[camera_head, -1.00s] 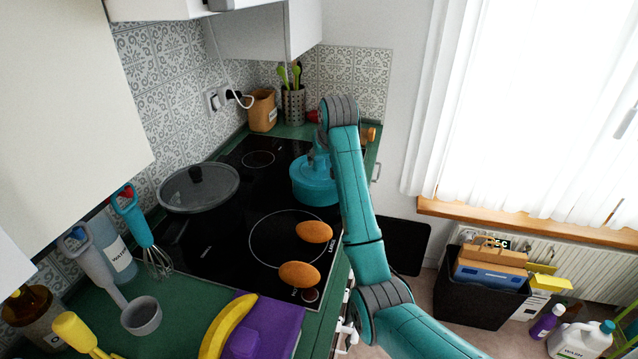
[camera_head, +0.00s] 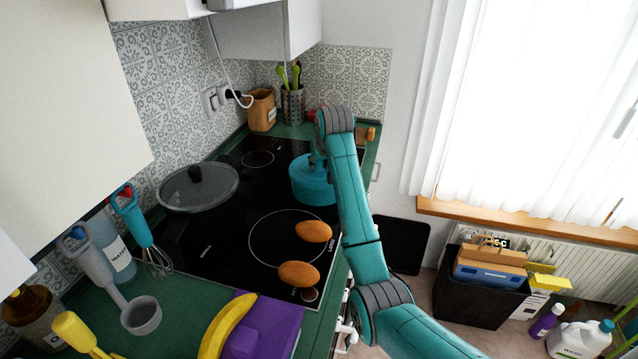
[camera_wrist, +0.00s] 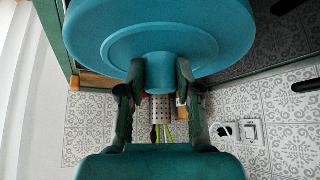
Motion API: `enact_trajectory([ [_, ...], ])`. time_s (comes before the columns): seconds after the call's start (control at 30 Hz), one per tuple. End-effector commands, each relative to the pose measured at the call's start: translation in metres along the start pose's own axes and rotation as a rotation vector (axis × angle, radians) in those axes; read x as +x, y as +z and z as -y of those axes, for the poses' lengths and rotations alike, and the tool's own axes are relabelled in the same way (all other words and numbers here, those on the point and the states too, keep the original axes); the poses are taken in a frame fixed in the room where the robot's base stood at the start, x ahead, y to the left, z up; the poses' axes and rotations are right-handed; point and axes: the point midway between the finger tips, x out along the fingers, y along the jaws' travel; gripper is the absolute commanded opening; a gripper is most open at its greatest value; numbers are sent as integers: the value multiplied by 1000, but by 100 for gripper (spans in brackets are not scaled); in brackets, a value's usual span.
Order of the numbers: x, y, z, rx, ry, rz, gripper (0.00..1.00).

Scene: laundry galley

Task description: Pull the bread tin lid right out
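The teal round bread tin (camera_head: 313,190) stands on the far right part of the black hob, partly behind my arm. Its lid (camera_wrist: 160,28) fills the top of the wrist view as a broad teal disc with a round knob (camera_wrist: 160,73) in the middle. The lid appears to sit on the tin; the seam is too small to make out. My gripper (camera_wrist: 160,75) is at the knob, with one dark finger on each side and seemingly against it. In the head view my gripper (camera_head: 317,158) is just above the tin, mostly hidden by my arm.
A glass-lidded pot (camera_head: 198,187) stands left of the tin. Two brown oval items (camera_head: 313,231) (camera_head: 299,273) lie on the hob in front. A utensil holder (camera_head: 293,104) and a wooden block (camera_head: 262,110) stand behind, near the tiled wall. A wall cupboard (camera_head: 262,32) hangs above.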

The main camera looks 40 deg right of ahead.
Motion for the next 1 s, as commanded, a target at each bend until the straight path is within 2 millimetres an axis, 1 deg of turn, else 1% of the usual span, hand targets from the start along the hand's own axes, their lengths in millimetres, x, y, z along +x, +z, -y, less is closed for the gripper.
enact_trajectory([
  [0.07, 0, 0, 0, 0, 0, 0, 0],
  [0.1, 0, 0, 0, 0, 0, 0, 26],
  [0.17, 0, 0, 0, 0, 0, 0, 11],
  [0.2, 0, 0, 0, 0, 0, 0, 1],
  [0.23, 0, 0, 0, 0, 0, 0, 0],
  [1.0, -6, -4, 0, 0, 0, -1, 0],
])
